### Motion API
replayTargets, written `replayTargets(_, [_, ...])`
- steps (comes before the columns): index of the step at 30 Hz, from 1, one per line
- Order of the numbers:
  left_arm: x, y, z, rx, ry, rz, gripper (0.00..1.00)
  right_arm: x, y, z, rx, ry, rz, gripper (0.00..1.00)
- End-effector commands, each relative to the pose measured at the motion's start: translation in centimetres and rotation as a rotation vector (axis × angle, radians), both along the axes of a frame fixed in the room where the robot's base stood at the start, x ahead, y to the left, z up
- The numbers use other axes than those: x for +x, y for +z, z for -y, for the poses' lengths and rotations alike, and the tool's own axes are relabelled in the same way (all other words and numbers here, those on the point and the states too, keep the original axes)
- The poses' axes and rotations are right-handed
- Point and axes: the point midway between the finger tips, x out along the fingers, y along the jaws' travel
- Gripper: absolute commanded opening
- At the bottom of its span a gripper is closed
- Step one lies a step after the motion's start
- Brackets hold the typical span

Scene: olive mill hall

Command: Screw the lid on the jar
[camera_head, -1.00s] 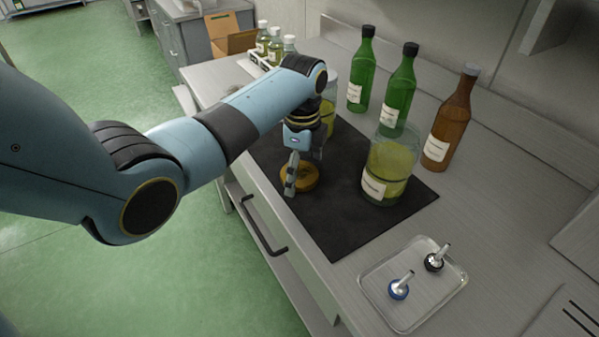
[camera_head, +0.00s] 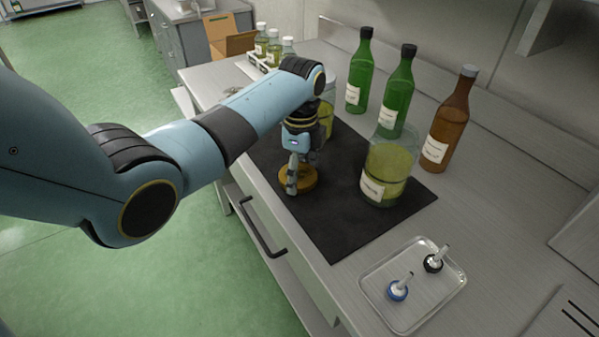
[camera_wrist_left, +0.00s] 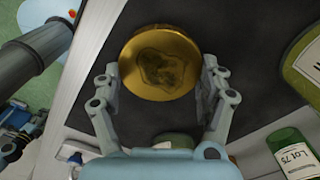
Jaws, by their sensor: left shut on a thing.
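A round gold lid (camera_head: 308,178) is at the left edge of the dark mat (camera_head: 345,225). My left gripper (camera_head: 301,181) points down with its fingers on either side of the lid and is shut on it. In the left wrist view the lid (camera_wrist_left: 160,62) sits between the two fingertips (camera_wrist_left: 160,74). I cannot tell whether it touches the mat. A wide glass jar (camera_head: 388,172) with yellow-green contents and a white label stands upright on the mat, right of the gripper. A second similar jar (camera_head: 327,117) is partly hidden behind my left wrist. My right gripper is out of view.
Two green bottles (camera_head: 359,75) (camera_head: 399,92) and a brown bottle (camera_head: 449,122) stand behind the mat. A clear tray (camera_head: 421,314) with two pourers lies at the front right. Small capped bottles (camera_head: 274,48) and a cardboard box (camera_head: 226,43) are at the back left.

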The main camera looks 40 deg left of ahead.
Motion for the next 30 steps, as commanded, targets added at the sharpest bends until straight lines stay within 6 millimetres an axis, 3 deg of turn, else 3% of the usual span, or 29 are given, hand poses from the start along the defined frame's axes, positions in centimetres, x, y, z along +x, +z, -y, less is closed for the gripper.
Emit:
replayTargets(5, [0.1,1.2,0.0,0.001,0.000,0.003,0.53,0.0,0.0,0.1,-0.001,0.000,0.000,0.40])
replayTargets(10, [0.2,4.0,0.0,0.001,0.000,0.006,0.53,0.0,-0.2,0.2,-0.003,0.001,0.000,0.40])
replayTargets(21, [-3.7,8.7,7.4,-0.005,-0.001,0.003,0.53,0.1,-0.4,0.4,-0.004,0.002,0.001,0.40])
replayTargets(30, [-5.3,10.7,10.1,-0.001,0.000,0.000,0.53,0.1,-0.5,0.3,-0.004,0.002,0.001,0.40])
